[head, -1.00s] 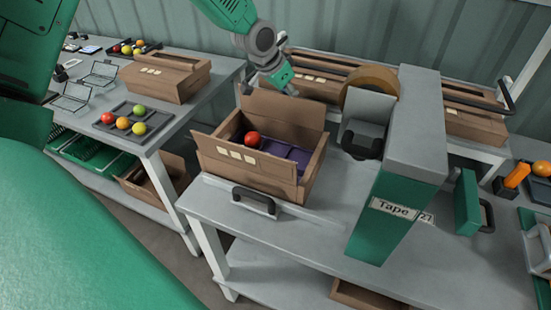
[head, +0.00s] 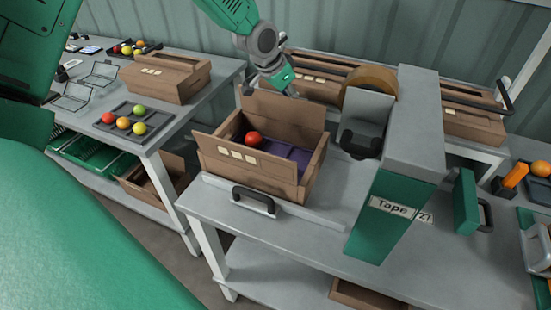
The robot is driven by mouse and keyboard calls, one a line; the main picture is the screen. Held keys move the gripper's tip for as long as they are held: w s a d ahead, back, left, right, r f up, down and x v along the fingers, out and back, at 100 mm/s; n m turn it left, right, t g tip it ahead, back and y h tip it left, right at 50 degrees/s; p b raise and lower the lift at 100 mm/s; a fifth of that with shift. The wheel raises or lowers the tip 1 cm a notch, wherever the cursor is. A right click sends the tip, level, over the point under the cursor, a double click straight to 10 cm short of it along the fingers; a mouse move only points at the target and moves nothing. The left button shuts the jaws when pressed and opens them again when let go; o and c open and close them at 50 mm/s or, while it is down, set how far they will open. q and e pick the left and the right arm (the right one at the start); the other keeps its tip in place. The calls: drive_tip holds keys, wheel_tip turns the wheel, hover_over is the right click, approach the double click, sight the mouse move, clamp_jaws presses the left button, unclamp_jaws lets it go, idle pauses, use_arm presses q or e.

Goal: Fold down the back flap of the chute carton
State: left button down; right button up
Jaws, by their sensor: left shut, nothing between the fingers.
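The chute carton (head: 247,172) is a brown box on the near grey bench, open at the top. A red tomato (head: 253,138) and a purple insert (head: 287,154) show inside. Its back flap (head: 285,115) stands up along the far side. The near side carries several pale labels. My left gripper (head: 288,90) is shut and empty, just behind the top edge of the back flap. Its fingertips are partly hidden by the flap, and I cannot tell whether they touch it. My right gripper is not in view.
The grey and green tape machine (head: 416,125) stands right of the carton. A black handle (head: 254,200) is in front of it. More cartons (head: 305,87) stand behind.

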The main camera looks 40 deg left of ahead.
sight(288, 110)
use_arm(q)
drive_tip(key=shift+s+d+f+p, duration=0.15)
drive_tip(key=shift+s+p, duration=0.25)
drive_tip(key=shift+s, duration=0.25)
drive_tip(key=shift+s+d+f+p, duration=0.15)
drive_tip(key=shift+s+p, duration=0.2)
drive_tip(key=shift+s, duration=0.25)
drive_tip(key=shift+s+d+r+p, duration=0.1)
drive_tip(key=shift+s+r+p, duration=0.1)
drive_tip(key=shift+s, duration=0.2)
drive_tip(key=shift+s+d+r+p, duration=0.1)
drive_tip(key=shift+s+p, duration=0.05)
drive_tip(key=shift+s, duration=0.2)
drive_tip(key=s+f, duration=0.1)
drive_tip(key=s, duration=0.1)
drive_tip(key=s+f, duration=0.2)
drive_tip(key=shift+d+f, duration=0.25)
drive_tip(key=shift+d, duration=0.15)
drive_tip(key=shift+r, duration=0.1)
wheel_tip(288, 110, up, 8)
drive_tip(key=p, duration=0.7)
